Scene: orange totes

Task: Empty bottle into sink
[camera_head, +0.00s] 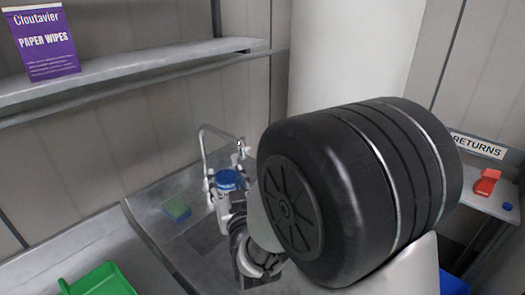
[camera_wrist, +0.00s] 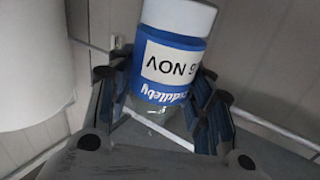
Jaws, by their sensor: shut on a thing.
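The bottle (camera_wrist: 175,52) has a white end, a blue label and a white patch with dark print that reads upside down in the wrist view. My gripper (camera_wrist: 163,95) is shut on it, with a dark finger on each side. In the head view the bottle's blue part (camera_head: 229,179) shows small beside the faucet, above my gripper (camera_head: 228,203). The sink (camera_head: 165,235) is a grey basin below and around it; my arm hides its right part. I cannot tell whether the bottle is open or what it holds.
A tall faucet (camera_head: 204,150) stands close behind the bottle. A green-and-blue sponge (camera_head: 177,208) lies left in the sink. A green tray (camera_head: 98,280) is at lower left. A purple wipes box (camera_head: 44,42) stands on the shelf (camera_head: 130,72). A red object (camera_head: 486,184) lies near the RETURNS sign (camera_head: 478,146).

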